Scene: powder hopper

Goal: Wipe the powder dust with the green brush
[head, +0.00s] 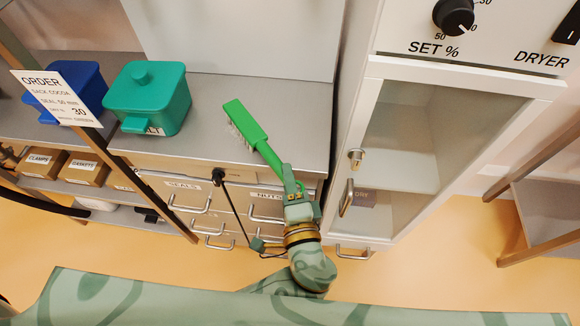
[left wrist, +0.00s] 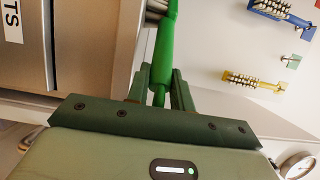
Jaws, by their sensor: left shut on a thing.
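The green brush (head: 245,125) has a long handle and pale bristles at its head. In the head view it is held over the front part of the grey counter (head: 215,115). My left gripper (head: 292,187) is shut on the lower end of its handle, at the counter's front edge. In the left wrist view the green handle (left wrist: 162,60) runs up between the two fingers (left wrist: 160,88). I cannot tell whether the bristles touch the counter. No powder dust can be made out. My right gripper is not in view.
A white dryer cabinet (head: 365,130) rises at the right. Drawers with handles (head: 205,205) lie below the counter.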

